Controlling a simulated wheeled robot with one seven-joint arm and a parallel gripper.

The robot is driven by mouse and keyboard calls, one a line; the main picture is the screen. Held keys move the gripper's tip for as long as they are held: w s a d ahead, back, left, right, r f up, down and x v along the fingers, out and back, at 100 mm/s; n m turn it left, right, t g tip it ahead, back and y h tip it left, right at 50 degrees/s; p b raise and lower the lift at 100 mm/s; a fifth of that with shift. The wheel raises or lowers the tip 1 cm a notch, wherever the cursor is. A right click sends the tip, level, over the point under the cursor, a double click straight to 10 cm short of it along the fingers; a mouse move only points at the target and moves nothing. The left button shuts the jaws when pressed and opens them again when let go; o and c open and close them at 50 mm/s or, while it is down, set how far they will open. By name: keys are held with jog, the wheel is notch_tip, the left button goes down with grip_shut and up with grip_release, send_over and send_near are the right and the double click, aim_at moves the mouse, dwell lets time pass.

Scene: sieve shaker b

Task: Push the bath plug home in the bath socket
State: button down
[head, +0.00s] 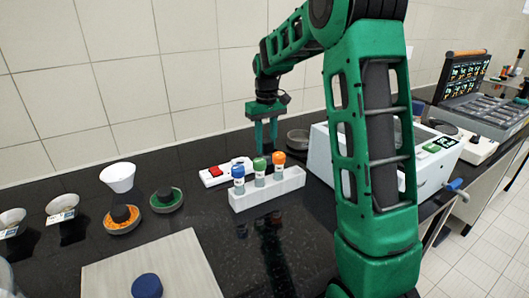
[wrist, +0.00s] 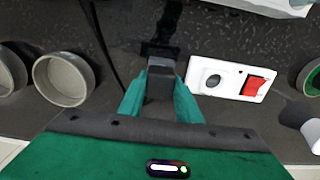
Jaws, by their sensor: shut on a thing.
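My gripper (head: 266,136) is over the counter behind the tube rack, to the right of the white socket panel (head: 224,173) in the head view. In the wrist view my gripper (wrist: 162,80) has its green fingers shut on a dark grey block, which looks like the bath plug (wrist: 160,82). The bath socket (wrist: 211,80) appears as a round recess in the white panel, beside a red switch (wrist: 255,86). The plug is apart from the socket, to its left in the wrist view. The plug's tip is hard to make out against the black counter.
A white rack (head: 267,188) with several coloured-capped tubes stands in front of the panel. A grey round dish (wrist: 64,80) lies to the left in the wrist view. A large white machine (head: 322,150) is to the right. A thin dark cable (wrist: 104,45) runs near the plug.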

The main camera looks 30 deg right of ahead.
aim_at(266, 140)
jog(key=shift+r, duration=2.3)
jog(key=shift+r, duration=0.1)
jog(key=shift+r, duration=1.4)
jog(key=a+f, duration=0.1)
jog(key=a, duration=0.9)
jog(key=shift+f, duration=0.25)
jog(key=shift+f, duration=2.9)
